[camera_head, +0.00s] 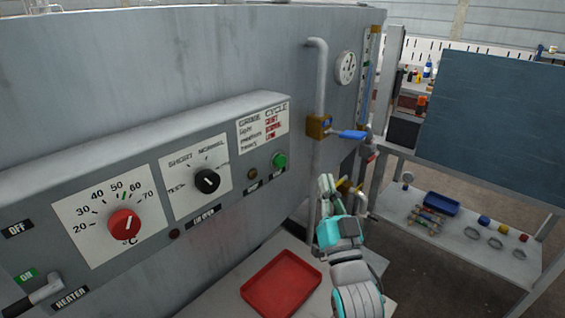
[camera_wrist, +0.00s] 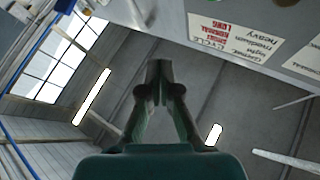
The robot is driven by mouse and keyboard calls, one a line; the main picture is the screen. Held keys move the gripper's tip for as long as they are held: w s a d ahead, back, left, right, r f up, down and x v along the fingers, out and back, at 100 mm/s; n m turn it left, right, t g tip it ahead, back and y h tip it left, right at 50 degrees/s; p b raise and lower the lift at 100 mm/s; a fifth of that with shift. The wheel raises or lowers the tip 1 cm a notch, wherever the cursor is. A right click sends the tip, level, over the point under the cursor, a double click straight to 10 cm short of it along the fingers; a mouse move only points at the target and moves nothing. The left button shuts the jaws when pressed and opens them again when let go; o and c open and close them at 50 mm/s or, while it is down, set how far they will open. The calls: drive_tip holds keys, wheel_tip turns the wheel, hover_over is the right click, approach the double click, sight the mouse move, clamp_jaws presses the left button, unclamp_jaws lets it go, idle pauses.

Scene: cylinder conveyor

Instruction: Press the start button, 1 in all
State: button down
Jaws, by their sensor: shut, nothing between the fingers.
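The green button (camera_head: 280,160), apparently the start button, is at the right end of the grey control panel. It has a label below it that is too small to read. My gripper (camera_head: 325,184) is in front of the panel, right of the green button and a little lower, apart from it. Its fingers are shut and empty, and they also show closed together in the wrist view (camera_wrist: 158,66). A green spot is cut off at the top edge of the wrist view; I cannot tell whether it is the button.
The panel bears a red temperature knob (camera_head: 124,223), a black knob (camera_head: 207,181) and a heater switch (camera_head: 36,296). A blue-handled valve (camera_head: 347,134) is above my gripper. A red tray (camera_head: 281,282) lies below. A shelf (camera_head: 462,256) with small items is at right.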

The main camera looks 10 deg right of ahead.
sight(281, 162)
drive_tip(key=shift+a, duration=0.1)
drive_tip(key=w+a, duration=0.4)
drive_tip(key=w, duration=0.3)
drive_tip(key=shift+w+a, duration=0.15)
drive_tip(key=shift+a, duration=0.25)
idle(1.4)
drive_tip(key=shift+w+a, duration=0.2)
drive_tip(key=shift+w, duration=0.15)
drive_tip(key=shift+w+a, duration=0.3)
drive_tip(key=shift+w, duration=0.1)
idle(0.8)
drive_tip(key=shift+s+d, duration=0.1)
drive_tip(key=shift+s, duration=0.05)
drive_tip(key=shift+s+d, duration=0.4)
drive_tip(key=shift+s, duration=0.25)
